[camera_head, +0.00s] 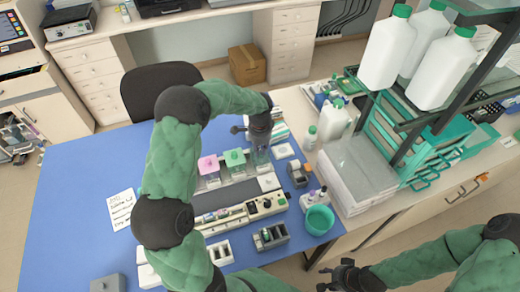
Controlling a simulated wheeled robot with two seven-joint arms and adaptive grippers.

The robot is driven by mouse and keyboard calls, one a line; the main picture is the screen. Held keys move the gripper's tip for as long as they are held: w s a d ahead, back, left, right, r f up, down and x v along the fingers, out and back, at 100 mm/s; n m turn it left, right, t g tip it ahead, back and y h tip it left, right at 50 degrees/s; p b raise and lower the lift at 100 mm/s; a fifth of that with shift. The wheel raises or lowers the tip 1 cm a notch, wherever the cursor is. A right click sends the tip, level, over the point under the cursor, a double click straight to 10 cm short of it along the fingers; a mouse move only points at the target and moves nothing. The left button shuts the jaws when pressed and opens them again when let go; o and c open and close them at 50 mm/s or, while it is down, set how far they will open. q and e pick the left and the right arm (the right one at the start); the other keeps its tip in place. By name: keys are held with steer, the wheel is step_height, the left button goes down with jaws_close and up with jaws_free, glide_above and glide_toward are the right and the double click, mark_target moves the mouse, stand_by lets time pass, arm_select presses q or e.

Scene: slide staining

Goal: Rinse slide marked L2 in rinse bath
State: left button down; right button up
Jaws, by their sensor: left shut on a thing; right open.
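My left gripper (260,140) points down over the rightmost of a row of clear staining jars (261,160), at the back of the blue mat. It is shut on what looks like a thin glass slide; the slide is too small and too covered to make out, and no L2 mark can be read. The jars to its left carry a pink lid (208,163) and a green lid (235,157). I cannot tell which jar is the rinse bath, or whether the slide is inside the jar. My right gripper (341,276) is open and empty at the lower right, off the mat.
A long slide device (265,206) lies in front of the jars. A teal bowl (319,219) and a grey rack (271,237) stand to the right. A paper note (121,208) lies left. My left arm hides part of the mat (75,215). A shelf with white bottles (386,48) stands right.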

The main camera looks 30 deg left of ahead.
arm_select(q)
step_height(320, 180, up, 10)
steer(key=p, duration=0.6)
steer(key=shift+f, duration=0.15)
steer(key=shift+f, duration=0.1)
stand_by(0.4)
